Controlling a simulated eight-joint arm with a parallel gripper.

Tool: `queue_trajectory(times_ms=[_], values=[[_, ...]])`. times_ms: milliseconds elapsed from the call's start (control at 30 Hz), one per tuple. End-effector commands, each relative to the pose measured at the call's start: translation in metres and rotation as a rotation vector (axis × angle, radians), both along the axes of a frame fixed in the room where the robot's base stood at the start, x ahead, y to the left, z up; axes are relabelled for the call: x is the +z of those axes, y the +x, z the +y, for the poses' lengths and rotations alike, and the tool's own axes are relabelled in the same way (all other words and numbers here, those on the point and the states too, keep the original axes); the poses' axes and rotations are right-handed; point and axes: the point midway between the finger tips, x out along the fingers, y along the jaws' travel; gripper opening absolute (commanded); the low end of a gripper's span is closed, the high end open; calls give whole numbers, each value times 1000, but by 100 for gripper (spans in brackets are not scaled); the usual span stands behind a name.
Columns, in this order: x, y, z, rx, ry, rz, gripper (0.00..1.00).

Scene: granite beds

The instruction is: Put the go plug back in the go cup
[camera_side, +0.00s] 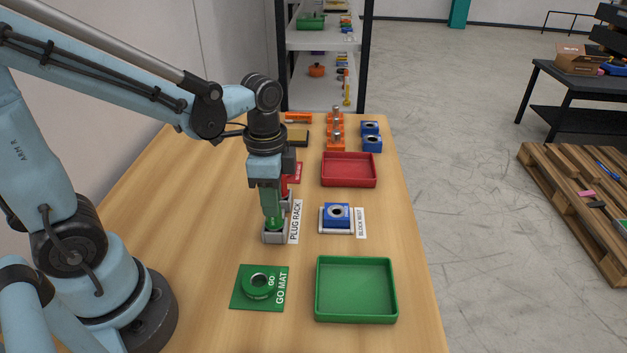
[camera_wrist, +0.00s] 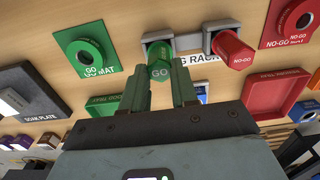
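The green go plug (camera_wrist: 160,71), marked GO, stands upright at the near grey cup (camera_side: 273,237) of the plug rack. Its lower end is at the cup's mouth or inside it; how deep it sits I cannot tell. My gripper (camera_side: 272,213) points straight down over this cup. Its two green fingers lie along both sides of the plug and appear closed on it; they also show in the wrist view (camera_wrist: 161,66). In the side view the fingers partly hide the plug.
A red NO-GO plug (camera_wrist: 234,50) stands in the rack's neighbouring cup. The green go mat (camera_side: 240,300) with a green GO ring (camera_side: 259,287) lies in front. A blue block (camera_side: 337,215) sits on the block rest, right. Green (camera_side: 356,318) and red (camera_side: 349,184) trays stand right.

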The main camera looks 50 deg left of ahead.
Motion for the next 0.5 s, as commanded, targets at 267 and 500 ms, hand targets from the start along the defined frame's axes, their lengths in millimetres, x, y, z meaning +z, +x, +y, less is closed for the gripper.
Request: queue_trajectory(times_ms=[267,500], values=[[0,0,0,0,0,0,58],[1,0,0,0,0,0,58]])
